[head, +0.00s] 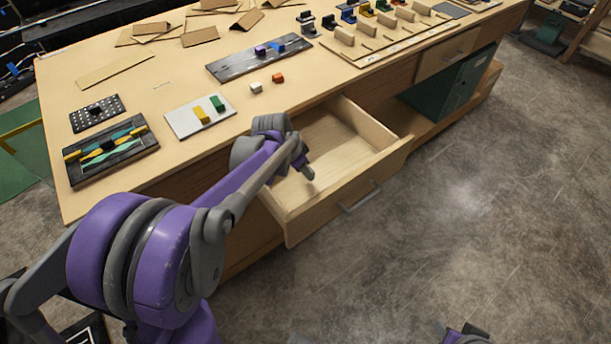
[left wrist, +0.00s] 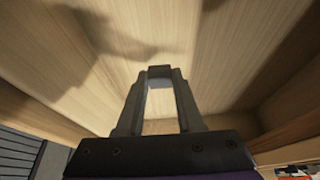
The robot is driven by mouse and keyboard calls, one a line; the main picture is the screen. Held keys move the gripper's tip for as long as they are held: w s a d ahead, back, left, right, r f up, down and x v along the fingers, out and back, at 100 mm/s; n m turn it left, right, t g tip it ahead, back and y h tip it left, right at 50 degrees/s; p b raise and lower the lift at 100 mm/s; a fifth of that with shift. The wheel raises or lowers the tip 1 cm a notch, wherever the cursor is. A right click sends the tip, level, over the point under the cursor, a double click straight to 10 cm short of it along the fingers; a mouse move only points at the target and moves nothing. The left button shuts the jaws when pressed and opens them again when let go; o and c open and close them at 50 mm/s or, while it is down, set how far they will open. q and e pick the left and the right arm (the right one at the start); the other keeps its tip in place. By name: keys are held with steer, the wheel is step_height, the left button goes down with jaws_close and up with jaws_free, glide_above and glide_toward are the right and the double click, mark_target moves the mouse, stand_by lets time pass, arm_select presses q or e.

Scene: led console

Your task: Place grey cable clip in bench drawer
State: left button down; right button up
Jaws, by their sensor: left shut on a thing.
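The bench drawer (head: 347,132) is pulled open and looks empty inside; its pale wooden inside also fills most of the left wrist view (left wrist: 215,60). My left gripper (head: 308,174) reaches over the drawer's side and points down into the drawer opening. In the left wrist view its fingers (left wrist: 160,82) are closed on a small grey cable clip (left wrist: 160,72) at the tips. The clip cannot be made out in the head view. Part of my right gripper (head: 465,335) shows at the bottom edge, too cut off to read.
The bench top (head: 150,85) holds a white board with yellow and green blocks (head: 200,116), a dark tool tray (head: 110,150), a perforated block (head: 95,113) and a dark grey board (head: 260,58). A green cabinet (head: 450,88) stands under the bench. The floor in front is clear.

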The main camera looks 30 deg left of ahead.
mark_target(309, 182)
arm_select(q)
steer(key=shift+w+f, duration=0.1)
steer(key=shift+f, duration=1.55)
steer(key=shift+f, duration=0.15)
steer(key=c, duration=0.5)
jaws_free()
steer(key=shift+c, duration=0.2)
steer(key=shift+r, duration=0.25)
steer(key=p+v, duration=0.1)
steer(key=v, duration=1)
steer(key=shift+s+r, duration=0.3)
steer(key=shift+r, duration=0.05)
steer(key=shift+a, duration=0.1)
